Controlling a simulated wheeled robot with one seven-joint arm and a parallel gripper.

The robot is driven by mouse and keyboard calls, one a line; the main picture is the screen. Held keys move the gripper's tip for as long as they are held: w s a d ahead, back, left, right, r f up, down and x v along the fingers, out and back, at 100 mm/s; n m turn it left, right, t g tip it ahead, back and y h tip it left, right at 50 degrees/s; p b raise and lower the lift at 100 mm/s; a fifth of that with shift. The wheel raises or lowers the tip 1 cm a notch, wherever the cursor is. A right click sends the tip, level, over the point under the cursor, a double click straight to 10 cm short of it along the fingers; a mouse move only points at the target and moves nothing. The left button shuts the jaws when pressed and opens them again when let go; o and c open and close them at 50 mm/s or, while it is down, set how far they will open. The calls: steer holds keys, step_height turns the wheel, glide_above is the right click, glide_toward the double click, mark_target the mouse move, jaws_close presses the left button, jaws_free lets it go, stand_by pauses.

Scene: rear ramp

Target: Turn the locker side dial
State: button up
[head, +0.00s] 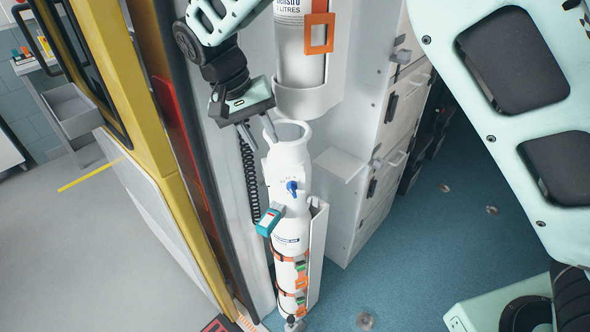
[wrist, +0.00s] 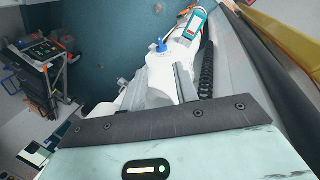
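A small blue dial (head: 292,187) sits on the white head of a slim white cylinder (head: 290,235), with small marks around it. The cylinder stands upright in a white holder beside the lockers. The dial also shows in the wrist view (wrist: 161,45), beyond the fingers. My gripper (head: 263,144) is above the dial and a little left, near the ring-shaped top of the cylinder head. Its two fingers are apart, with a gap between them in the wrist view (wrist: 156,80). It holds nothing and is apart from the dial. I cannot tell whether a finger touches the ring.
A larger cylinder (head: 300,45) with an orange clip hangs above right. White lockers (head: 375,165) stand to the right. A teal-and-white device (head: 269,219) sticks out below the dial. A black coiled hose (head: 249,175) hangs left. Blue floor (head: 440,215) is open on the right.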

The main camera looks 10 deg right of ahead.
mark_target(290, 186)
steer(key=p+x, duration=0.1)
steer(key=x, duration=0.4)
steer(key=p+x, duration=0.2)
steer(key=x, duration=0.4)
steer(key=w+p+x, duration=0.1)
steer(key=x, duration=0.5)
steer(key=shift+d+p, duration=0.2)
steer(key=shift+p, duration=0.15)
jaws_close()
